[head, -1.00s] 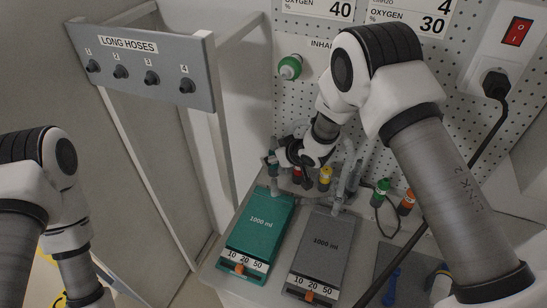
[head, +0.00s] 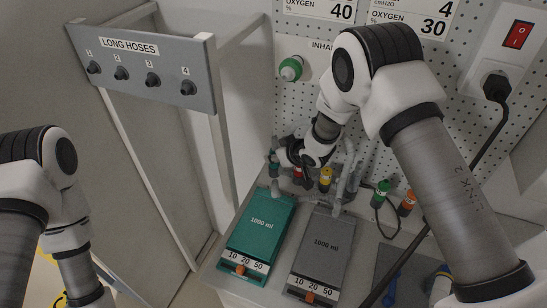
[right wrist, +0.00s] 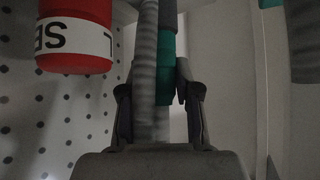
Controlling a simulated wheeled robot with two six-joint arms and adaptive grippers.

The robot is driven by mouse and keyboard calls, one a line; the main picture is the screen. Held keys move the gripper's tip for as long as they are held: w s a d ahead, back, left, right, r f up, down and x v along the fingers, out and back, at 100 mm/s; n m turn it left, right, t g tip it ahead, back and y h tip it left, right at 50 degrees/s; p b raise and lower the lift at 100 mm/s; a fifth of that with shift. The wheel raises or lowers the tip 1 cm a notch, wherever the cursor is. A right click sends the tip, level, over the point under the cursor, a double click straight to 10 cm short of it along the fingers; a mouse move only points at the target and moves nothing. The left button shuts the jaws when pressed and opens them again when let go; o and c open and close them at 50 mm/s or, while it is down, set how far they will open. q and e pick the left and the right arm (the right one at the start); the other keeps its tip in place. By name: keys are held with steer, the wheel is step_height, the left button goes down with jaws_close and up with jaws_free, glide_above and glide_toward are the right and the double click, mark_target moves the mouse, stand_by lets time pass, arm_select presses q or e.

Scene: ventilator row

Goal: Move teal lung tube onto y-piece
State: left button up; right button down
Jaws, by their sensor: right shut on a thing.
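The teal lung (head: 258,232), marked 1000 ml, lies on the bench with a grey fitting at its top end. My right gripper (head: 284,158) is just above that end and partly hides what is there. In the right wrist view, my right gripper (right wrist: 158,100) is shut around a grey ribbed tube (right wrist: 146,70) and a teal sleeve (right wrist: 166,72) close beside it. I cannot tell which of the two the fingers press on. A small teal part (head: 273,170) shows below the gripper in the head view. I cannot make out the y-piece. My left gripper is out of view.
A grey lung (head: 322,250) lies right of the teal one. Red, yellow (head: 325,178), green (head: 382,187) and orange (head: 407,202) fittings stand behind. A red-and-white labelled cylinder (right wrist: 75,38) is close to the right gripper. A LONG HOSES rack (head: 140,70) stands at the left.

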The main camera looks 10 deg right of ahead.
steer(key=shift+d+r+p, duration=0.15)
steer(key=shift+r+p, duration=0.8)
steer(key=shift+r, duration=0.35)
steer(key=shift+r+p, duration=1.2)
steer(key=shift+r, duration=0.15)
